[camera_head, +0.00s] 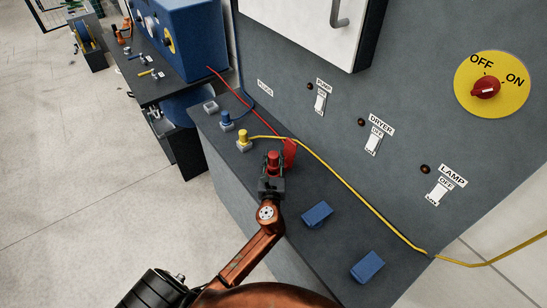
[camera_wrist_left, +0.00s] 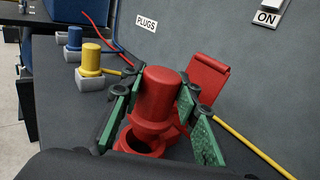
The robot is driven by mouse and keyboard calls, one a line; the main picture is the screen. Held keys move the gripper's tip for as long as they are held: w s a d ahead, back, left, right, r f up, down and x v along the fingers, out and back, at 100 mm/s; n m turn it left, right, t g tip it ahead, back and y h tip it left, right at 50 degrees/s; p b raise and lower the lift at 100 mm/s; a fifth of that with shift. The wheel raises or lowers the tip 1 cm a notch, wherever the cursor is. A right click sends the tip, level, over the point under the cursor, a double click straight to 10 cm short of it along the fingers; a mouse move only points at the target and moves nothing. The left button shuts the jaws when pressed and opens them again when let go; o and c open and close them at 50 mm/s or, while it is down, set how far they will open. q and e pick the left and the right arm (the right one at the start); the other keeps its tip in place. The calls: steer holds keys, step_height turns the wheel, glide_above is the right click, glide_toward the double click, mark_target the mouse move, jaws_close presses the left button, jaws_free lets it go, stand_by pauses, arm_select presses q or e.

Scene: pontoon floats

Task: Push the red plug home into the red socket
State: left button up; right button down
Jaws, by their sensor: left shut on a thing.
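My left gripper (camera_head: 272,178) is shut on the red plug (camera_head: 273,158), which stands roughly upright between its fingers. In the left wrist view the green finger pads of the gripper (camera_wrist_left: 160,100) flank the plug (camera_wrist_left: 163,90). The red socket (camera_wrist_left: 134,141) shows as a ring with a dark opening at the plug's lower end, its near part uncovered. How deep the plug sits in it I cannot tell. The socket's red lid (camera_wrist_left: 205,78) stands open behind and also shows in the head view (camera_head: 290,152). My right gripper is not in view.
A yellow plug (camera_head: 243,136) and a blue plug (camera_head: 226,117) stand in grey holders on the ledge. A yellow cable (camera_head: 345,180) runs along the panel past two blue boxes (camera_head: 317,213) (camera_head: 367,266). A red cable (camera_head: 240,95) runs behind. Panel switches (camera_head: 373,144) are above.

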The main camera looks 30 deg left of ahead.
mark_target(273, 169)
arm_select(q)
steer(key=shift+p, duration=0.9)
stand_by(1.2)
steer(key=shift+f+b, duration=1.3)
steer(key=shift+f, duration=0.65)
steer(key=o, duration=1.3)
steer(key=v, duration=1.2)
steer(key=shift+r, duration=0.1)
